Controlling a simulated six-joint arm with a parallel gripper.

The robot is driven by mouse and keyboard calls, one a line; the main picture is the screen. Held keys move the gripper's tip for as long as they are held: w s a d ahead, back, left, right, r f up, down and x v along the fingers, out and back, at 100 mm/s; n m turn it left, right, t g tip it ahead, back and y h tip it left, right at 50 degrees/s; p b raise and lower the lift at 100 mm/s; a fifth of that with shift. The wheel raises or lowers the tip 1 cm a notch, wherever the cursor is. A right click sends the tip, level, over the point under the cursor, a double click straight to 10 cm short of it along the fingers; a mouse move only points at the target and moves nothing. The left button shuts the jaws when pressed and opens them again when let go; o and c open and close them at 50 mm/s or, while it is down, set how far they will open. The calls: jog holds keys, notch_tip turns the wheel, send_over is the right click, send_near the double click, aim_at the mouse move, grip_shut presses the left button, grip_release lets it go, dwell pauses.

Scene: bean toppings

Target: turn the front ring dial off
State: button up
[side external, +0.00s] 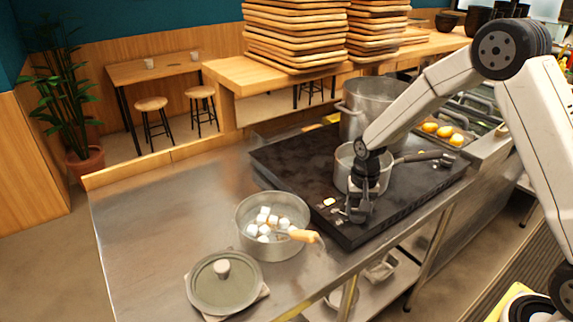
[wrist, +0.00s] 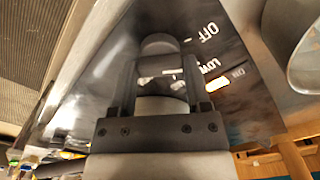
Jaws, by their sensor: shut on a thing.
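The stove (side external: 290,165) is a dark flat cooktop on the steel counter. My gripper (side external: 358,212) points down at its front edge, in front of the small saucepan. In the wrist view my gripper (wrist: 160,75) has one finger on each side of the dark, rounded dial (wrist: 158,44) and is shut on it. The fingers and wrist hide much of the dial, so its exact pointing is unclear. Printed marks OFF (wrist: 208,33) and LOW (wrist: 210,66) lie to the right of the dial. An orange light (wrist: 217,85) glows near LOW, and a light (side external: 329,202) also shows beside my gripper.
A small saucepan (side external: 344,162) stands on the stove right behind my gripper, with a large pot (side external: 362,100) behind it. A steel pan (side external: 282,250) with white cubes and an orange handle stands on the counter. A lid (side external: 205,290) lies at the front. The left counter is clear.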

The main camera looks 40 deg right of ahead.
jog(key=shift+n, duration=1.6)
jog(key=o, duration=1.3)
jog(key=shift+r, duration=0.2)
jog(key=shift+r, duration=3.75)
